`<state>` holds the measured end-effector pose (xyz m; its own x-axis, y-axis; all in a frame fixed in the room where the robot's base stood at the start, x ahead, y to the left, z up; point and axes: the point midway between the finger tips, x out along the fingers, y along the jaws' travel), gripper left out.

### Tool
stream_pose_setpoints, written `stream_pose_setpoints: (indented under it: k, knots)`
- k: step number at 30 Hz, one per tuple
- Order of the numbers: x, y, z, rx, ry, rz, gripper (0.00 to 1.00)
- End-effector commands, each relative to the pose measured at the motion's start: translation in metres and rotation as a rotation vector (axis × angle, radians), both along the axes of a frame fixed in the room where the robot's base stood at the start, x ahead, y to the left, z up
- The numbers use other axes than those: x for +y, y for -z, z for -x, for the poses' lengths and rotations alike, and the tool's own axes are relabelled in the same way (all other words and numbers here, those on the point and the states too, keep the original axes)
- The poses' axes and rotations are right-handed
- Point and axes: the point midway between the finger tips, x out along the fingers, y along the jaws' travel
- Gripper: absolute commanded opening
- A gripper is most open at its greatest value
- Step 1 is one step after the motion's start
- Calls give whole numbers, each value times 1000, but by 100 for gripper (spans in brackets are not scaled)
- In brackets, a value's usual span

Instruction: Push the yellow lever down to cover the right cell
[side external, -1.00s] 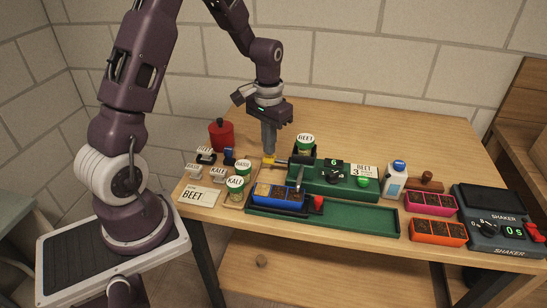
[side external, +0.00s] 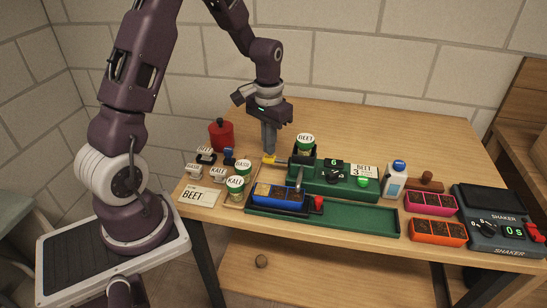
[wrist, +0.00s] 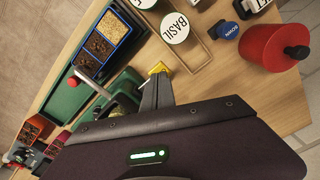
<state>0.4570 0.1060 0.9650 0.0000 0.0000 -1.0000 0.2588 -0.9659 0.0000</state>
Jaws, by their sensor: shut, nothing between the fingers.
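The yellow lever (side external: 268,160) sticks out at the left end of the green seeder (side external: 335,180). In the wrist view the yellow lever (wrist: 160,68) shows just beyond my fingertips. My gripper (side external: 269,151) points down, shut and empty, with its tips right at the lever; I cannot tell if they touch. The blue tray (side external: 276,204) stands in the green channel in front of the seeder. The metal spout (side external: 299,179) hangs over the tray's right cell. In the wrist view the cell farthest from the spout looks tan, the others dark.
A red knob (side external: 319,203) is right of the tray. Seed jars (side external: 235,188), small labelled holders and a red canister (side external: 221,135) stand left. A white bottle (side external: 395,180), pink and orange trays (side external: 437,233) and the shaker (side external: 500,228) stand right. The table behind the seeder is mostly clear.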

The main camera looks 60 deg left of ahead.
Motion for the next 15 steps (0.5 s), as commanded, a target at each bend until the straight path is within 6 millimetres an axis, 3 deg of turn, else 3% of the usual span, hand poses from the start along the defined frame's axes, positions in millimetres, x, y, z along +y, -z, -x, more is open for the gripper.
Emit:
stream_pose_setpoints:
  k: [15]
  knots:
    - [0, 5, 0, 1, 0, 0, 0]
